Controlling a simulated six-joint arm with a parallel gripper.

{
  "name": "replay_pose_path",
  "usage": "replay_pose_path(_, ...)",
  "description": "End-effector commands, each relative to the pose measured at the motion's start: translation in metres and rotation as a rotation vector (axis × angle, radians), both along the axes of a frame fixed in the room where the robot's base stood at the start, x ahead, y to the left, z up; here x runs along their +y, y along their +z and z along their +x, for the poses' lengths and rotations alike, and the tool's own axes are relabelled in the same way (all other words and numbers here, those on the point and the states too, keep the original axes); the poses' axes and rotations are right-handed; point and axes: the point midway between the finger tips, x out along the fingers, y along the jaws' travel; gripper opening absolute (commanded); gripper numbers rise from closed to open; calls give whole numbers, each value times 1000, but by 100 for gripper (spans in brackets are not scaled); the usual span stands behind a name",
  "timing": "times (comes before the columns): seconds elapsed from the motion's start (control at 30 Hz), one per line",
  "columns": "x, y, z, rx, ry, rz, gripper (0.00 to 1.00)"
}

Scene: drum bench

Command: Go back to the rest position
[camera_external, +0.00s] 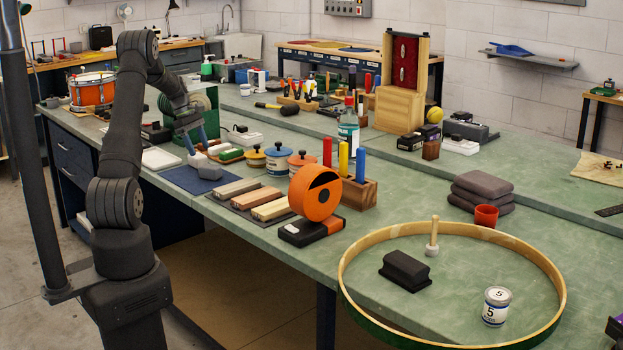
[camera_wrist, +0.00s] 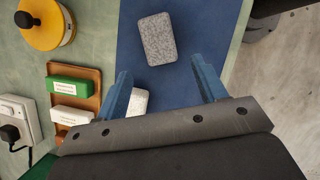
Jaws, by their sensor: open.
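My gripper (camera_external: 197,146) is over the blue mat (camera_external: 190,181) at the left part of the green bench, its two blue fingers pointing down. In the wrist view, the fingers of my gripper (camera_wrist: 161,74) are spread apart with nothing held between them. A grey speckled block (camera_wrist: 157,38) lies on the blue mat (camera_wrist: 190,35), ahead of the fingertips. A white block (camera_wrist: 138,101) is partly hidden behind the left finger. My arm is bent and reaches from its base at the left of the external view.
A wooden tray (camera_wrist: 90,74) with a green block (camera_wrist: 70,86) lies beside the mat. Lidded pots (camera_external: 279,159), an orange tape dispenser (camera_external: 314,197) and a large hoop (camera_external: 345,265) stand farther right. An orange drum (camera_external: 92,92) stands at the back left.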

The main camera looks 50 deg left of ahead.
Motion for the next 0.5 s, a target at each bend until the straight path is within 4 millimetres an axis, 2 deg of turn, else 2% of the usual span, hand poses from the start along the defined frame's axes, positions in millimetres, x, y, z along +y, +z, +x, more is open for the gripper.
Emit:
replay_pose_path(0.03, 5, 11, -1, -3, 1, 3, 65)
replay_pose_path(0.17, 14, 35, -6, -2, 2, 4, 65)
replay_pose_path(0.5, -12, -31, 5, 2, 0, -2, 65)
